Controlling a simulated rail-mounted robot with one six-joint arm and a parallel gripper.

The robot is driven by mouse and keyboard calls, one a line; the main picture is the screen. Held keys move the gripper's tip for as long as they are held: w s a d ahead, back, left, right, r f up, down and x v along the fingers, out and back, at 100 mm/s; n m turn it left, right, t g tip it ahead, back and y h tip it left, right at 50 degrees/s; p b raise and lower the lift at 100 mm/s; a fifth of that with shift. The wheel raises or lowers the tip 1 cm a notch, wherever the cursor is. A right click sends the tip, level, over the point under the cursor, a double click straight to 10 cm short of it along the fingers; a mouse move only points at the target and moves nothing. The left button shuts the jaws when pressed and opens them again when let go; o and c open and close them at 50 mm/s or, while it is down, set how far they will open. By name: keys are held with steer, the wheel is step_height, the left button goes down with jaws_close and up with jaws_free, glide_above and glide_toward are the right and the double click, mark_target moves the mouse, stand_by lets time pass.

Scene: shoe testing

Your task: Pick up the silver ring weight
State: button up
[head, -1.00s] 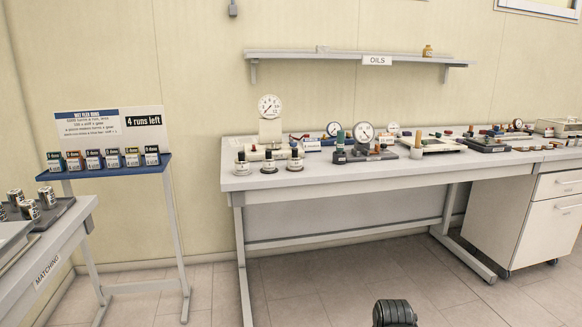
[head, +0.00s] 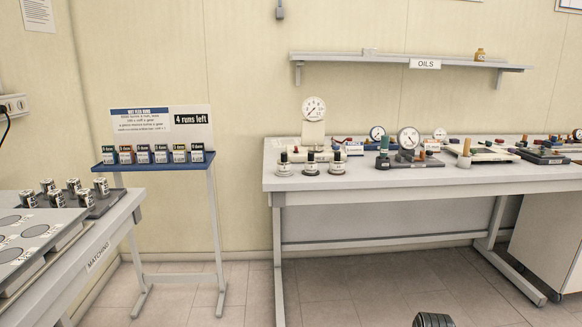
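I cannot make out a silver ring weight for certain in the head view. Three small pale round pieces with dark knobs stand in a row near the front left of the long bench: a left one (head: 283,166), a middle one (head: 311,165) and a right one (head: 337,164). They are too small to tell what they are. Several silver cylinders with dark markings (head: 101,188) stand on the table at the left.
The long bench (head: 350,185) carries dial gauges (head: 408,139) and small tools. A narrow blue-topped stand (head: 153,166) holds a row of small boxes. The table labelled MATCHING (head: 98,254) is at the left. An OILS shelf (head: 400,61) hangs above.

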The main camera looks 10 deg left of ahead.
stand_by(0.5)
steer(key=o, duration=0.9)
steer(key=shift+c, duration=0.2)
